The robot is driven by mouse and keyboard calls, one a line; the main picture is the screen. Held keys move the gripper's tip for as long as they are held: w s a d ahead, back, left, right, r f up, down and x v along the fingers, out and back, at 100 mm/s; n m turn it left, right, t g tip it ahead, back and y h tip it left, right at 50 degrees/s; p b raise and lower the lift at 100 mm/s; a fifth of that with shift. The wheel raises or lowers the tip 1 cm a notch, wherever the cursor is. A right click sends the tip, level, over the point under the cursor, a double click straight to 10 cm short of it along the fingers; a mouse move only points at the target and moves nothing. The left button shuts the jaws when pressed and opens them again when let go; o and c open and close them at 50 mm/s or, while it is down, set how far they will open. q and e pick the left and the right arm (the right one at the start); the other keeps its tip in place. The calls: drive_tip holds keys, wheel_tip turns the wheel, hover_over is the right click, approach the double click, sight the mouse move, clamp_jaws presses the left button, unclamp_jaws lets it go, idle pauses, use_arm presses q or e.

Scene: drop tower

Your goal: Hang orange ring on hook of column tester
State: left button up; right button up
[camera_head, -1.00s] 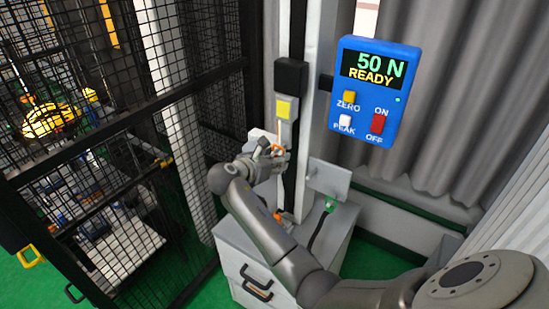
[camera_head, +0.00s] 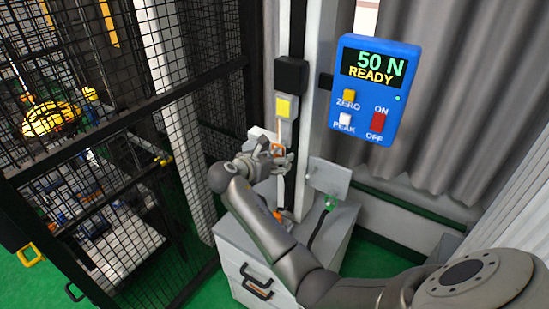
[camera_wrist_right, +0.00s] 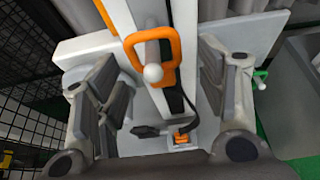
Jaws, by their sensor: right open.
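The orange ring (camera_wrist_right: 177,52) is a rounded loop in the right wrist view. It is around the pale hook (camera_wrist_right: 152,73), whose ball end points toward the camera, in front of the white column (camera_wrist_right: 122,14). In the head view a bit of the ring (camera_head: 277,149) shows below the yellow-faced block (camera_head: 283,107) of the column tester. My right gripper (camera_wrist_right: 165,95) is open, its two grey fingers apart on either side of the ring and hook, touching neither as far as I can see. It also shows in the head view (camera_head: 283,160). My left gripper is out of view.
A grey cabinet (camera_head: 236,238) stands under the tester, with a small orange part (camera_wrist_right: 182,138) at the column's foot. A blue display (camera_head: 374,120) reads 50 N READY. A black mesh cage (camera_head: 120,147) stands at the left. Grey curtains hang behind.

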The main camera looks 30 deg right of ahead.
drive_tip(key=v, duration=1.2)
wheel_tip(320, 180, down, 24)
drive_tip(key=a+t+y+b, duration=0.1)
drive_tip(key=a+y+b, duration=0.1)
drive_tip(key=y+b, duration=0.15)
drive_tip(key=s+a+f+m+g+y+b, duration=0.15)
drive_tip(key=s+f, duration=0.35)
drive_tip(key=f, duration=0.7)
drive_tip(key=s+a+f+m+y, duration=0.25)
drive_tip(key=s+f, duration=0.35)
drive_tip(key=f, duration=0.5)
drive_tip(key=s+f+m+g+y+b, duration=0.3)
drive_tip(key=s+f+m, duration=0.4)
drive_tip(key=s+f, duration=1.1)
use_arm(q)
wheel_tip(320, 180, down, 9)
drive_tip(key=b, duration=0.1)
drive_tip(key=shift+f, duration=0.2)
use_arm(e)
drive_tip(key=s+f+m+y, duration=0.1)
drive_tip(key=s+f+m, duration=0.2)
drive_tip(key=s, duration=0.7)
drive_tip(key=s+f+m+y, duration=0.1)
drive_tip(key=s+f+m, duration=0.2)
drive_tip(key=s+m, duration=0.3)
drive_tip(key=s+d, duration=0.1)
drive_tip(key=s, duration=0.3)
